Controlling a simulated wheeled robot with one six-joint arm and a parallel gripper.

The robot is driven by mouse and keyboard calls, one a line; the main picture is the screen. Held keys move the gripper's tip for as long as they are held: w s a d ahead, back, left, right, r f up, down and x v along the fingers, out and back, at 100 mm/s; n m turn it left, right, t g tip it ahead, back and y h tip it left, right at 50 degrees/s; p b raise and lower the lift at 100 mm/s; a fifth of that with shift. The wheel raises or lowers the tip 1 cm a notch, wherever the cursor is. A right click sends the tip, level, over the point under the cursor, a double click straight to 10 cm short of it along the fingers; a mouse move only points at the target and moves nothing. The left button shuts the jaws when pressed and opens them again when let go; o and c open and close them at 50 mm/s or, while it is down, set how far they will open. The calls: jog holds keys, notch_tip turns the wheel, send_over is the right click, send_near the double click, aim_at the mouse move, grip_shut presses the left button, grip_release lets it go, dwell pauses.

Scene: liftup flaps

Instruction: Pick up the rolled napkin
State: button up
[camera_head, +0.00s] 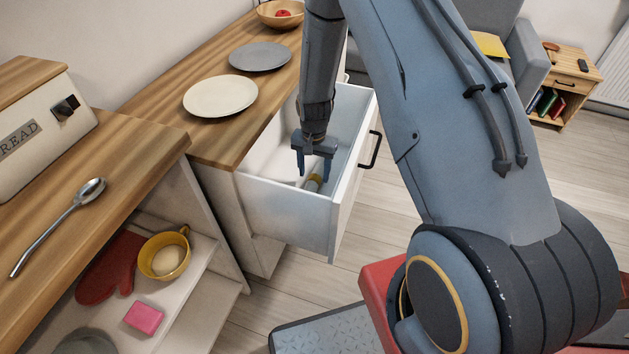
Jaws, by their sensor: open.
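The rolled napkin (313,184) appears to be the small pale roll with a yellowish band lying in the open white drawer (288,212). It is partly hidden by the drawer's near wall and by my gripper. My gripper (312,180) points down into the drawer, with its two blue fingers apart. The fingers are over or around the roll's upper end; I cannot tell whether they touch it. Nothing is clearly held.
The drawer's walls and front with a black handle (375,150) surround my gripper closely. The wooden counter (213,140) at left bears a cream plate (220,96) and a grey plate (260,56). An open shelf below holds a yellow cup (164,256) and a pink block (143,319).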

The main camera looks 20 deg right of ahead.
jog(key=shift+f, duration=0.95)
jog(key=c, duration=1.1)
jog(key=shift+r, duration=0.15)
